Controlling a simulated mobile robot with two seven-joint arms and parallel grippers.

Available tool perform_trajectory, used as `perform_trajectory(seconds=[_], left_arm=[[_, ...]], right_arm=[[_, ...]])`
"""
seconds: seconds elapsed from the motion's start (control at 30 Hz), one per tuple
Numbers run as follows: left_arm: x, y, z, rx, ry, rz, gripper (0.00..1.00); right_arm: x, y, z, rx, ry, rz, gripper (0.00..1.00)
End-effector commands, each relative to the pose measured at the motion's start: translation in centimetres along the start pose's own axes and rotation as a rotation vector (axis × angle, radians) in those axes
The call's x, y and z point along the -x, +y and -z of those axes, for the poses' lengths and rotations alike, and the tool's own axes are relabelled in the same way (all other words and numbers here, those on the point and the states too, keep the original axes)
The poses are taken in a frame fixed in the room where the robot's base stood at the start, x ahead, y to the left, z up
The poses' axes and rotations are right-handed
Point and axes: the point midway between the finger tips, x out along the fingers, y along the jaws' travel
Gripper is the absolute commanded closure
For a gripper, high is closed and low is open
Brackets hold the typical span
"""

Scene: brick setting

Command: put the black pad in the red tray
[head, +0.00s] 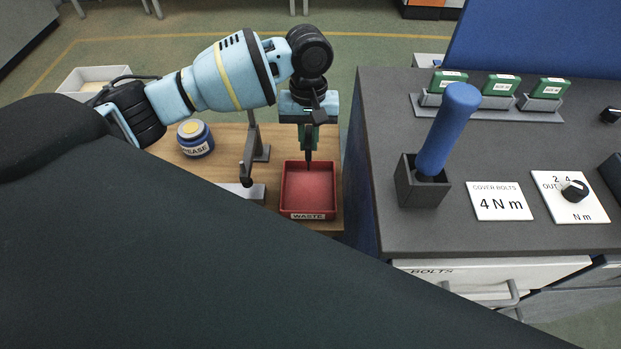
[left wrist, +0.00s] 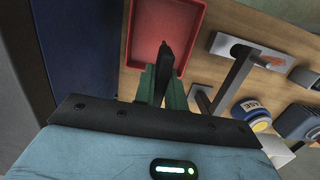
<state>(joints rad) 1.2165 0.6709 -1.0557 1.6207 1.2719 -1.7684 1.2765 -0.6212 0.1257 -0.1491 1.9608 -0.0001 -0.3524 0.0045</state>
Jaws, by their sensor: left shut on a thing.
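The red tray (head: 309,211), labelled WASTE, sits on the wooden bench and looks empty in its visible part. My left gripper (head: 308,142) points down above the tray's far part. It is shut on a thin dark piece, the black pad (head: 308,157), seen nearly edge-on. In the left wrist view the black pad (left wrist: 163,62) sticks out from between the green fingers (left wrist: 160,85), over the red tray (left wrist: 170,17). How far the pad is above the tray floor is hard to tell. My right gripper is not in view.
A metal stand (head: 253,155) and a grease jar (head: 195,138) are left of the tray on the wooden bench (head: 228,143). A grey workbench (head: 480,150) on the right carries a blue-handled tool (head: 447,130) in a holder. A large dark shape hides the lower left.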

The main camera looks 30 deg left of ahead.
Motion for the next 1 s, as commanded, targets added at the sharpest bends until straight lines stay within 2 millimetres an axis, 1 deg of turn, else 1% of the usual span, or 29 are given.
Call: perform_trajectory(seconds=[0.03,0.2,0.3,0.47,0.57,0.7,0.8,0.9,1.0], left_arm=[[-1.2,-0.1,0.1,0.002,-0.006,0.006,1.00],[-3.5,-0.1,0.4,0.002,-0.004,0.004,1.00],[-4.1,-0.1,0.5,0.001,-0.002,0.002,1.00],[-4.2,-0.1,0.5,0.000,-0.001,0.001,1.00],[-5.4,-0.1,0.6,0.001,-0.004,0.005,1.00],[-7.8,-0.1,0.8,0.001,-0.005,0.005,1.00],[-8.8,-0.1,1.0,0.000,-0.004,0.003,1.00],[-9.1,-0.1,1.0,0.000,-0.001,0.002,1.00],[-9.0,-0.1,1.1,0.000,0.000,0.001,1.00]], right_arm=[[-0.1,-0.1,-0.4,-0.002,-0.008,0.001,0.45],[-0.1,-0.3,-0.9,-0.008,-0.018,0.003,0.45],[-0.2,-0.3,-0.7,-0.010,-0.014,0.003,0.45],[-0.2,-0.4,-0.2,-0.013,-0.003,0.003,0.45],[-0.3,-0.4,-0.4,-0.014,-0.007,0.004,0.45],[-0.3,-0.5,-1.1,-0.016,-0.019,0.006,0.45],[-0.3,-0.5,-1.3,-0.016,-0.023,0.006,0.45],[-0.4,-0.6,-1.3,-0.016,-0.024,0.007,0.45],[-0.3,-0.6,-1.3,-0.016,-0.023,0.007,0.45]])
